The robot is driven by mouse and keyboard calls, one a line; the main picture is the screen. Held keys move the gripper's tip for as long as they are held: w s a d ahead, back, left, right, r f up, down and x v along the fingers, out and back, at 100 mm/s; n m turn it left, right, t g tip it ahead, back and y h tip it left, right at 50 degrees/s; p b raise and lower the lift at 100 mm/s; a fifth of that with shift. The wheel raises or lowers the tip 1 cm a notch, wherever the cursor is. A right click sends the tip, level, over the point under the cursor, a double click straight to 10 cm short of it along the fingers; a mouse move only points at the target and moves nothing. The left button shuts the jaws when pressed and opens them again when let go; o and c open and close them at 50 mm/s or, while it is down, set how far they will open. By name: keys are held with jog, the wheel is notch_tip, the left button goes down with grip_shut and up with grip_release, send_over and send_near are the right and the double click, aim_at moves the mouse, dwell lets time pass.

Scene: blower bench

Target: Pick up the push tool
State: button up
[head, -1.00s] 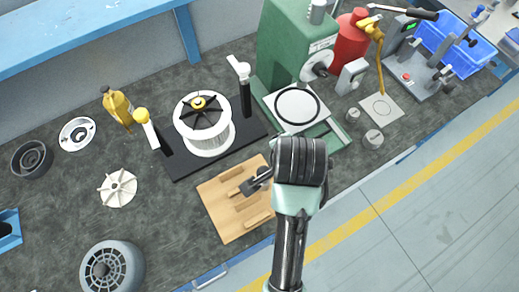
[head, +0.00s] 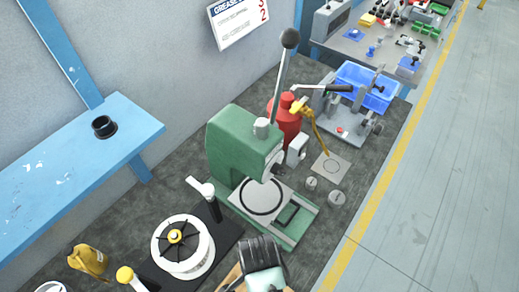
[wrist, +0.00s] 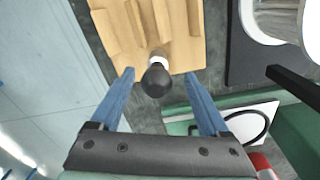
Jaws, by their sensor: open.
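In the wrist view, a tool with a round black knob (wrist: 156,80) and a pale collar, which looks like the push tool, stands at the edge of a wooden board (wrist: 118,28). My gripper (wrist: 161,74) is open, with its two blue fingers apart on either side of the knob. I see no contact, and the height gap cannot be told. In the head view, my wrist (head: 262,265) is at the bottom edge and covers most of the board (head: 231,277). The tool and fingertips are hidden there.
A green press (head: 235,150) with a long lever stands beyond my wrist. A white finned rotor (head: 183,247) on a black base is to the left. A red bottle (head: 287,120), a blue bin (head: 367,87) and small metal weights (head: 337,198) are farther right. The floor aisle is clear.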

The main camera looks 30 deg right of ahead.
jog(key=shift+s+d+f+p, duration=0.1)
jog(key=shift+f+p, duration=0.05)
jog(key=shift+f, duration=1.25)
jog(key=shift+s+d+f+p, duration=0.1)
jog(key=shift+f+p, duration=0.05)
jog(key=shift+f, duration=1.25)
jog(key=shift+c, duration=0.3)
grip_shut()
